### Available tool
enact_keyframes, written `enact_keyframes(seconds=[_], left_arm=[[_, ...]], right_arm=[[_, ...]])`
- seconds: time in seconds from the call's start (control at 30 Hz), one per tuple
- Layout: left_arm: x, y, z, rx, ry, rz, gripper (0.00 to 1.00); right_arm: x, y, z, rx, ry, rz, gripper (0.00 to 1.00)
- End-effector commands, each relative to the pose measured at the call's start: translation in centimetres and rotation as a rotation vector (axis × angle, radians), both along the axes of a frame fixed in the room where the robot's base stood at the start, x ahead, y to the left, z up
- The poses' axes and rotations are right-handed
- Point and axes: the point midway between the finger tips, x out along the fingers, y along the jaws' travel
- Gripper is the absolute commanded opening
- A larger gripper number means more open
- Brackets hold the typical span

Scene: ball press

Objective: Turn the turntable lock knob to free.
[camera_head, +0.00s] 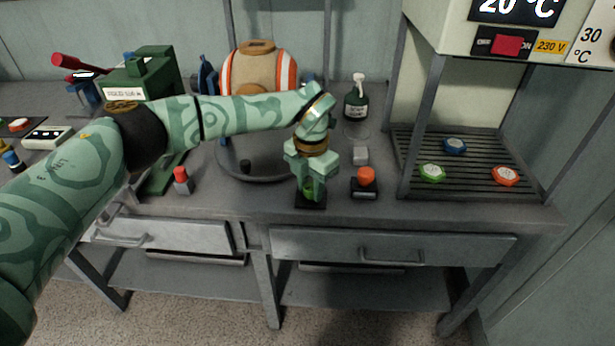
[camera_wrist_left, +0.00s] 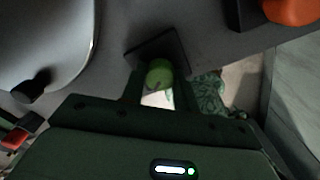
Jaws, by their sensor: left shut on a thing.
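The turntable (camera_head: 262,180) is a round grey disc at the middle of the bench, and its pale surface shows at the left of the left wrist view (camera_wrist_left: 45,40). A green knob (camera_wrist_left: 159,73) stands on a dark square base (camera_wrist_left: 165,45) in front of the turntable. In the head view, the dark base (camera_head: 311,204) shows under my gripper, which mostly hides the knob. My left gripper (camera_head: 308,190) points down and is shut on the green knob, with one finger on each side. No marking on the knob is readable. My right gripper is not in view.
An orange knob (camera_head: 366,176) on a dark base stands close on the right. A red-topped piece (camera_head: 182,180) stands left. A slatted rack (camera_head: 480,180) holds coloured discs at right.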

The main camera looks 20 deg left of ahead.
Motion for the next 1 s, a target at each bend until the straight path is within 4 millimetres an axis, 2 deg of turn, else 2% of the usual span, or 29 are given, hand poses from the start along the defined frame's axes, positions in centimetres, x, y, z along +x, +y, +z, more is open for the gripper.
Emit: enact_keyframes(seconds=[0.03,0.5,1.0], left_arm=[[0.0,0.0,0.9,0.000,-0.007,0.044,0.07],[0.1,-0.1,0.7,-0.002,-0.008,0.488,0.07],[0.2,-0.1,0.4,-0.001,-0.007,0.831,0.07]], right_arm=[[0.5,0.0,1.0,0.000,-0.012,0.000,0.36],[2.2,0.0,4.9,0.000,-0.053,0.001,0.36],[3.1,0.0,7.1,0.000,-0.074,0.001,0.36]])
